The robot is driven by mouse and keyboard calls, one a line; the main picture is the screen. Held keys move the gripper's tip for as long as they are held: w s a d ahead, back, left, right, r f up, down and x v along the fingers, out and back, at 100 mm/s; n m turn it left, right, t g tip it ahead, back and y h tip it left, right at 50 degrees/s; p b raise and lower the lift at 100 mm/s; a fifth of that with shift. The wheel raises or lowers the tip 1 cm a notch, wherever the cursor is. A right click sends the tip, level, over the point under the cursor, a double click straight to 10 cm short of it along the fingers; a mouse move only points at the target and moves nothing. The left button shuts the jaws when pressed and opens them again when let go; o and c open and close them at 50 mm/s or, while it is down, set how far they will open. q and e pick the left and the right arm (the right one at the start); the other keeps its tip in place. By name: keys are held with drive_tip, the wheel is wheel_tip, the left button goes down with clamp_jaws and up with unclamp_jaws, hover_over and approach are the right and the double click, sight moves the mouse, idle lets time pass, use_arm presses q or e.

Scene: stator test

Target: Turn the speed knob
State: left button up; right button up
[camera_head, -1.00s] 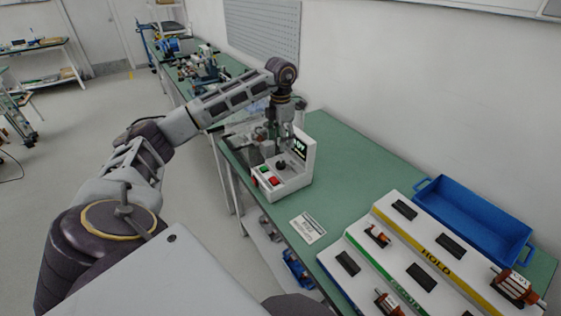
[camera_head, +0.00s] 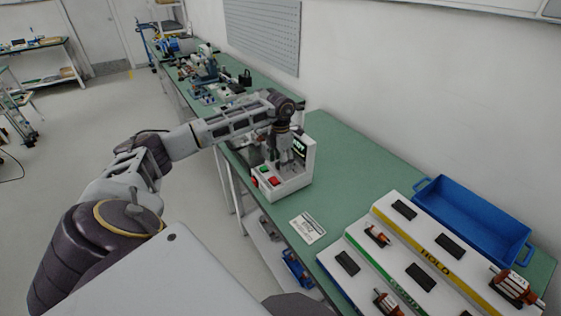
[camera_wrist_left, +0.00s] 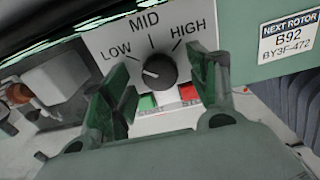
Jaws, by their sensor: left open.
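The speed knob (camera_wrist_left: 160,71) is a round black dial with a white pointer mark, on a white panel marked LOW, MID and HIGH. Its mark points to the upper left, toward LOW. My left gripper (camera_wrist_left: 160,92) is open, with one finger on each side of the knob in the left wrist view; I cannot tell whether they touch it. In the head view my left gripper (camera_head: 284,163) points down over the white test box (camera_head: 290,187) and hides the knob. A green button (camera_wrist_left: 146,103) and a red button (camera_wrist_left: 188,92) show behind the fingers. My right gripper is out of view.
A NEXT ROTOR label (camera_wrist_left: 287,40) reads B92. A paper card (camera_head: 308,228) lies on the green bench (camera_head: 345,170). Sloped racks (camera_head: 425,240) with rotors and a blue tray (camera_head: 475,220) stand at the right. The bench between box and tray is clear.

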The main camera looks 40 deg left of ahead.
use_arm(q)
drive_tip(key=shift+c, duration=0.2)
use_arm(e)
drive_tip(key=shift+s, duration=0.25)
use_arm(q)
drive_tip(key=c, duration=1)
drive_tip(key=shift+m, duration=1.2)
drive_tip(key=m+b, duration=0.1)
drive_tip(key=m, duration=0.1)
drive_tip(key=shift+m, duration=0.4)
drive_tip(key=m, duration=0.3)
drive_tip(key=shift+m+b, duration=0.3)
drive_tip(key=shift+m, duration=0.5)
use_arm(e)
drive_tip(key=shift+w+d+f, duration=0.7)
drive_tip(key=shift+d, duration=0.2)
